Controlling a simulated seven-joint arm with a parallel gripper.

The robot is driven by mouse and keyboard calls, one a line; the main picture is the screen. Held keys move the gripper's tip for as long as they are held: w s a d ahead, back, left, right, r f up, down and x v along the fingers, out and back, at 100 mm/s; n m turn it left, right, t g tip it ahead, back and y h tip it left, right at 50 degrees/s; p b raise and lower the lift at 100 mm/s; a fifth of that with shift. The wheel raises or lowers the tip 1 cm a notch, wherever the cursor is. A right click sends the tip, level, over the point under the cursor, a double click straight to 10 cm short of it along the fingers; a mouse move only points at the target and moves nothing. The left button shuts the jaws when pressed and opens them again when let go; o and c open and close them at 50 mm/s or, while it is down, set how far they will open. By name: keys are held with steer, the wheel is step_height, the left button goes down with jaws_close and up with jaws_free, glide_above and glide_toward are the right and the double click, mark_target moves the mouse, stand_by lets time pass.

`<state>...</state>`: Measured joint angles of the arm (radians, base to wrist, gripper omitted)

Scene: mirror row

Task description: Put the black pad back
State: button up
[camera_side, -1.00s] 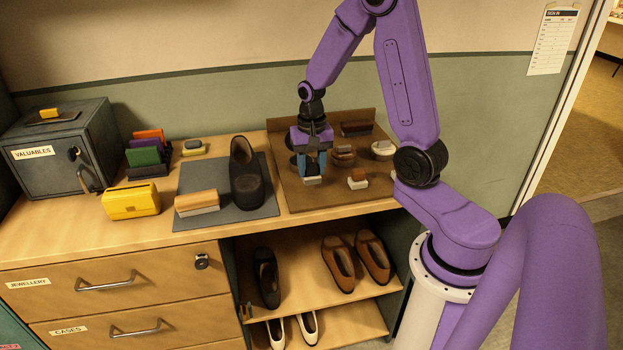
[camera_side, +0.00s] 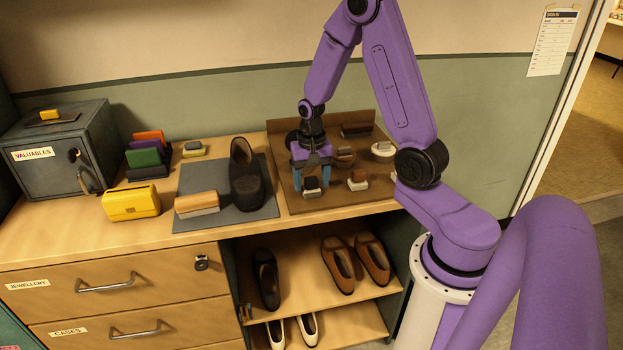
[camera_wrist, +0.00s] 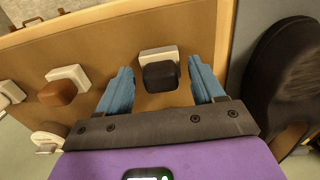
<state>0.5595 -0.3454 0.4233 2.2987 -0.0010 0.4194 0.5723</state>
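The black pad (camera_side: 311,183) is a small block with a dark top on a white base. It sits upright near the front left of the brown board (camera_side: 290,203). In the wrist view the black pad (camera_wrist: 161,74) shows between and just beyond my blue fingertips, with a gap on both sides. My gripper (camera_side: 312,178) is open, pointing down above and around the pad, with nothing held. Whether the fingertips touch the board is hard to tell.
A brown-topped pad (camera_side: 357,180) is close on the right. Other pads and brushes stand further back, including a white-based one (camera_side: 383,149) and a dark one (camera_side: 356,129). A black shoe (camera_side: 247,178) and a wooden brush (camera_side: 197,203) rest on the grey mat (camera_side: 222,218) to the left.

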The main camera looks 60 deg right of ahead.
mark_target(311, 178)
step_height(311, 178, up, 12)
steer(key=s+a+r+n, duration=0.1)
steer(key=s+a+n, duration=0.6)
steer(key=a+n, duration=0.45)
steer(key=s+a+n, duration=0.3)
steer(key=s+n, duration=0.2)
steer(key=s, duration=0.2)
steer(key=s+a+n, duration=0.3)
steer(key=s+n, duration=0.2)
steer(key=s, duration=0.3)
steer(key=shift+a, duration=0.4)
